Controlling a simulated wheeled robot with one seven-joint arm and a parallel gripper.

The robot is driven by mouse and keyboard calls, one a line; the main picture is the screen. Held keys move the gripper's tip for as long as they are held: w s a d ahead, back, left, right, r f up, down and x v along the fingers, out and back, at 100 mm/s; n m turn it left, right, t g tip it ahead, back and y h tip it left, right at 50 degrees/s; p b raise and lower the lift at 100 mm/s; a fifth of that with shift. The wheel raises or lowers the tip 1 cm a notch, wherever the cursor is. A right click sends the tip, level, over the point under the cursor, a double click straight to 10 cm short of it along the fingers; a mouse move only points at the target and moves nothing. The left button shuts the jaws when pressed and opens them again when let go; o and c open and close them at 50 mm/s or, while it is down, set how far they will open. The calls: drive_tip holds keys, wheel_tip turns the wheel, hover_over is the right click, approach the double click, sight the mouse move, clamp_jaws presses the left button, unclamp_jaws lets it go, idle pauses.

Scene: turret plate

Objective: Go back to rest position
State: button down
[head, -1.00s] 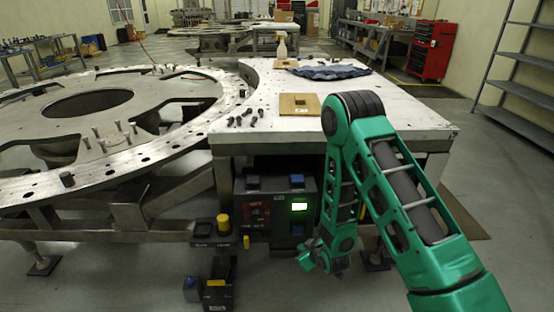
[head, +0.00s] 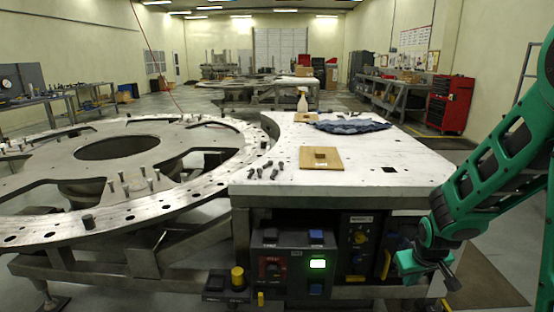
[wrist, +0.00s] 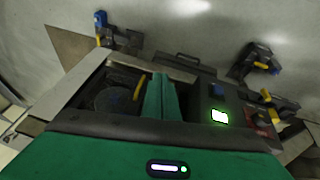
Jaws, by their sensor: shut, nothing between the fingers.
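My green arm is at the right of the head view, folded beside the table's right front corner. My gripper (head: 449,277) hangs at its lower end, low in front of the table, apart from it. In the wrist view my gripper's green fingers (wrist: 160,97) are together, with nothing between them. The control box with a lit green screen (head: 318,263) is left of my gripper, under the table.
The large turret plate (head: 190,150) is at left. A red tool cabinet (head: 450,104) stands at back right.

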drive_tip(key=s+d+r+m+g, duration=0.1)
drive_tip(key=s+r, duration=0.3)
drive_tip(key=s, duration=0.5)
drive_tip(key=s+d+r+m+g+y, duration=0.1)
drive_tip(key=s+r, duration=0.4)
drive_tip(key=s, duration=0.5)
drive_tip(key=s+d+r+m+g, duration=0.1)
drive_tip(key=s+r+m+g, duration=0.1)
drive_tip(key=s+r+m, duration=0.3)
drive_tip(key=s, duration=0.4)
drive_tip(key=shift+s+d+y, duration=0.3)
drive_tip(key=shift+d, duration=0.05)
drive_tip(key=shift+w+f+g, duration=0.2)
drive_tip(key=shift+w+g, duration=0.1)
drive_tip(key=shift+w, duration=0.35)
drive_tip(key=c, duration=2.5)
unclamp_jaws()
